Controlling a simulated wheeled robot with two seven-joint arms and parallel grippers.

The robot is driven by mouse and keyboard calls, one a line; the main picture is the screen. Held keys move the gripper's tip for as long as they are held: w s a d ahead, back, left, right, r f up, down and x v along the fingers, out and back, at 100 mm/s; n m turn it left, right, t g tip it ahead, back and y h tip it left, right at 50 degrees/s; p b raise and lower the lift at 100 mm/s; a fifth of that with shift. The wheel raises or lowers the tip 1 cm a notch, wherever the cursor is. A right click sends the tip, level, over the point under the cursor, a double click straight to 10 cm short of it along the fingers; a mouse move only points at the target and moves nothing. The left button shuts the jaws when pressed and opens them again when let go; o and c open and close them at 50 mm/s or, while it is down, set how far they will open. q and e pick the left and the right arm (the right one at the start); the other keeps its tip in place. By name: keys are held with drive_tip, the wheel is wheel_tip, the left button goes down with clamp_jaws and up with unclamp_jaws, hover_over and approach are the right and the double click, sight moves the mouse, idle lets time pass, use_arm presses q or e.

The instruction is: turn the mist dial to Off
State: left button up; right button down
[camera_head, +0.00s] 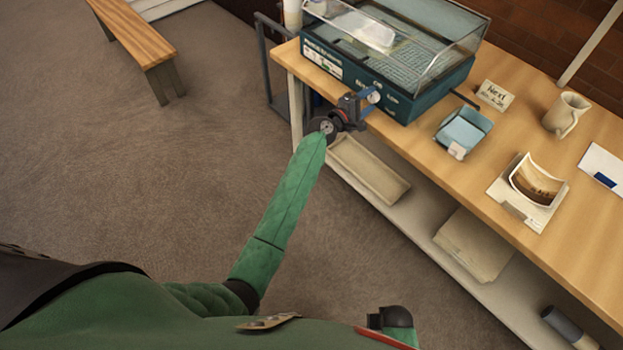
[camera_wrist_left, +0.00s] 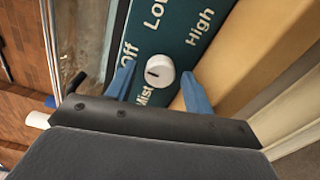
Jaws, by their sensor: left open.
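The mist dial (camera_wrist_left: 160,70) is a round white knob on a dark teal panel (camera_wrist_left: 178,42). White lettering around it reads Off, Low, High and Mist. A dark mark sits on the left part of the knob's face; I cannot tell which word it points to. My left gripper (camera_wrist_left: 158,70) is open, with one blue finger on each side of the knob; contact is unclear. In the head view, my left gripper (camera_head: 362,104) is at the front of the teal box (camera_head: 425,100) with a clear lid.
The box stands on a wooden table (camera_head: 480,165). To its right are a card (camera_head: 495,95), a blue tray (camera_head: 475,120), a mug (camera_head: 566,113) and a curved picture on a mount (camera_head: 518,212). A shelf (camera_head: 420,232) below holds flat boxes. A bench (camera_head: 135,35) stands at upper left.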

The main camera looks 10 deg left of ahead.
use_arm(q)
drive_tip(key=m, duration=0.1)
drive_tip(key=m+b, duration=0.1)
drive_tip(key=m, duration=0.1)
drive_tip(key=m+b, duration=0.1)
drive_tip(key=m, duration=0.1)
drive_tip(key=shift+a+f, duration=0.1)
drive_tip(key=shift+f, duration=0.2)
drive_tip(key=m+b, duration=0.2)
drive_tip(key=m, duration=0.3)
drive_tip(key=m+b, duration=0.1)
drive_tip(key=m, duration=0.5)
drive_tip(key=shift+r+b, duration=0.15)
drive_tip(key=shift+b, duration=0.25)
drive_tip(key=m, duration=0.4)
drive_tip(key=shift+m+b, duration=0.3)
drive_tip(key=shift+b, duration=0.05)
drive_tip(key=s+a+f+n+g+y, duration=0.1)
drive_tip(key=s+a, duration=0.3)
drive_tip(key=s, duration=0.6)
drive_tip(key=s+a+f+n+g+y, duration=0.2)
drive_tip(key=s+a+f+g+y, duration=0.2)
drive_tip(key=s, duration=0.6)
drive_tip(key=s+a+f+n+g+y, duration=0.1)
drive_tip(key=s+a+f+g+y, duration=0.1)
drive_tip(key=s, duration=0.8)
drive_tip(key=shift+a+f+n+g+y+b, duration=0.35)
drive_tip(key=shift+a+g+y, duration=0.3)
drive_tip(key=shift+a, duration=0.6)
